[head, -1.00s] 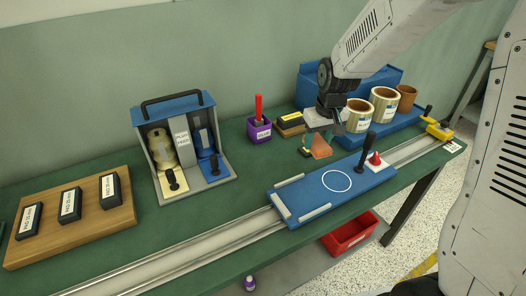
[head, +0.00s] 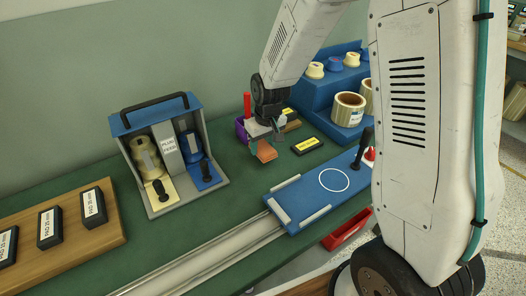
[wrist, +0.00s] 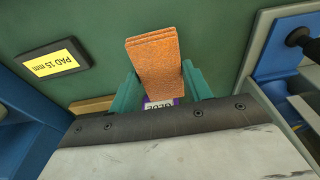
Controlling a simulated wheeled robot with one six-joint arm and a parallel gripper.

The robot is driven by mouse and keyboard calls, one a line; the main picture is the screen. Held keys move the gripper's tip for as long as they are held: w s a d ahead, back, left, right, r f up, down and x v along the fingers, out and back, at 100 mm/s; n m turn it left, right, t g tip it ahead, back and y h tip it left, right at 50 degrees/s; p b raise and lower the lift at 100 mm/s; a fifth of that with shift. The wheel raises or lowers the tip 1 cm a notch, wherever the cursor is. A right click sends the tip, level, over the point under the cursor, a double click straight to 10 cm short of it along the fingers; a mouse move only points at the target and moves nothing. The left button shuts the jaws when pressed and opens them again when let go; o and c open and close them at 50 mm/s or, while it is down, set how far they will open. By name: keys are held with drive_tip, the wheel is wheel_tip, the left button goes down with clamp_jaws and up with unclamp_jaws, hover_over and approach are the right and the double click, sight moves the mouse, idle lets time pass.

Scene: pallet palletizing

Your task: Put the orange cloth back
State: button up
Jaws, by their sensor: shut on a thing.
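The orange cloth (head: 266,152) is a small folded stack of layers. My gripper (head: 265,140) is shut on it, and the cloth hangs below the fingers above the green bench top. In the wrist view the cloth (wrist: 155,62) sticks out between the two teal fingers. The purple glue cup (head: 241,130), with a red stick (head: 247,104) rising from it, stands just behind and left of my gripper and is partly hidden. Its glue label (wrist: 160,105) shows behind the cloth in the wrist view.
A black 15 mm pad (head: 307,146) lies on the bench right of the cloth. The blue slide plate (head: 312,200) is in front, the plug and feed caddy (head: 205,115) is at left. Tape rolls (head: 348,108) stand at right. Bare green bench lies between caddy and slide plate.

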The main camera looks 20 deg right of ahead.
sight(264, 147)
drive_tip(key=shift+f, duration=1.6)
drive_tip(key=shift+d+f, duration=0.1)
drive_tip(key=shift+f, duration=0.1)
drive_tip(key=o, duration=1)
drive_tip(key=shift+o, duration=0.2)
wheel_tip(264, 147, up, 13)
drive_tip(key=s, duration=0.2)
drive_tip(key=s+d+r, duration=0.1)
drive_tip(key=s+r, duration=0.3)
drive_tip(key=s, duration=0.5)
drive_tip(key=s+d+r+m, duration=0.1)
drive_tip(key=s+r, duration=0.3)
drive_tip(key=s, duration=0.5)
drive_tip(key=s+d+r+m, duration=0.1)
drive_tip(key=s+r, duration=0.4)
drive_tip(key=s, duration=0.5)
drive_tip(key=shift+g, duration=0.3)
